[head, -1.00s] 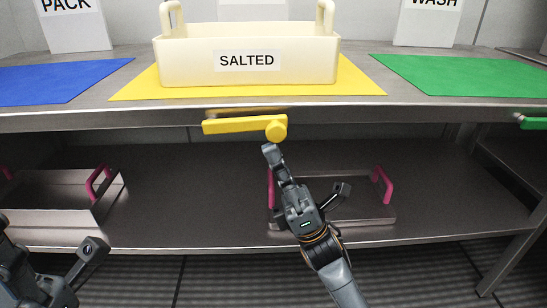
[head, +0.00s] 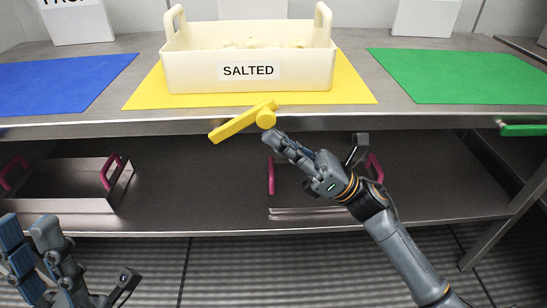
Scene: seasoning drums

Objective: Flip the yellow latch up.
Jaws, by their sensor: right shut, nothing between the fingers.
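The yellow latch (head: 236,124) is on the front edge of the shelf, below the SALTED bin. Its bar is tilted, with the left end low and the right end raised beside the round yellow pivot knob (head: 265,118). My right gripper (head: 273,141) is shut and empty. Its fingertips are just below and right of the knob; I cannot tell if they touch it. My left gripper (head: 30,228) is at the lower left, far from the latch, with its fingers apart and nothing seen between them.
The cream SALTED bin (head: 195,72) stands on a yellow mat (head: 145,95), between a blue mat (head: 60,85) and a green mat (head: 470,75). Trays with pink handles (head: 112,170) sit on the lower shelf. A green latch (head: 525,130) is at the right edge.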

